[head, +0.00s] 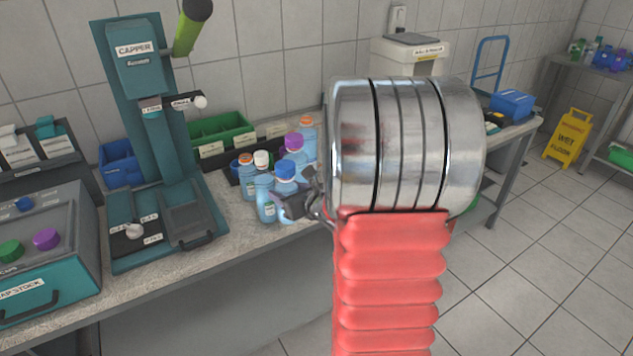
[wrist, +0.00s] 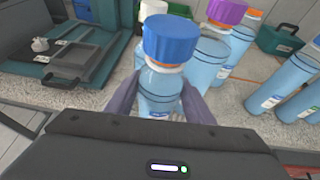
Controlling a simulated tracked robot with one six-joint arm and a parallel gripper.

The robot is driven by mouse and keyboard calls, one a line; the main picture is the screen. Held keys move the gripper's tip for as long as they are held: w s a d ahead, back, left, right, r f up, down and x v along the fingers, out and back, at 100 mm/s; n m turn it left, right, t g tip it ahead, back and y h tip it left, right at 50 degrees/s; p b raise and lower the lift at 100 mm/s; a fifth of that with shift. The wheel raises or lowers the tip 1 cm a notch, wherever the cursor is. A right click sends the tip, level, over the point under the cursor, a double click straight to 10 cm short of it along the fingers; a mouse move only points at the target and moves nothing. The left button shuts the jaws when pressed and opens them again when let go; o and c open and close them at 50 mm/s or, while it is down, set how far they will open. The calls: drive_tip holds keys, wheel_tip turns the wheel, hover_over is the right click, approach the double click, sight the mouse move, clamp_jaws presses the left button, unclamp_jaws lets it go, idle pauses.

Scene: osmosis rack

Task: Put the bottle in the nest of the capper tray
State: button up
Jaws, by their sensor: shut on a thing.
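The bottle (wrist: 160,88) is pale blue and translucent, with a blue cap over an orange neck ring. It stands upright between the two fingers of my gripper (wrist: 160,103), which is shut on its body. In the head view the blue-capped bottle (head: 285,187) is at the front of a bottle group, with my gripper (head: 298,205) at its right side. I cannot tell whether its base touches the bench. The capper tray (head: 190,224), dark with a front handle, lies at the capper's foot, left of the bottle. It also shows at upper left in the wrist view (wrist: 72,66).
Other bottles with orange, white and purple caps (head: 293,141) stand close behind and beside the held one. The teal capper (head: 140,60) rises behind the tray, with a green-handled lever (head: 187,35). Bare bench (head: 232,215) lies between tray and bottles.

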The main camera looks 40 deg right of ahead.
drive_tip(key=w+a+f+n+y, duration=0.1)
drive_tip(key=w+a+n+y, duration=0.1)
drive_tip(key=a, duration=1.3)
drive_tip(key=w+a+f+n+y, duration=0.1)
drive_tip(key=w+a+n+y, duration=0.1)
drive_tip(key=a, duration=1.2)
drive_tip(key=shift+a+f+n+y, duration=0.35)
drive_tip(key=shift+n+y, duration=0.25)
drive_tip(key=shift+y, duration=0.5)
drive_tip(key=shift+a, duration=0.1)
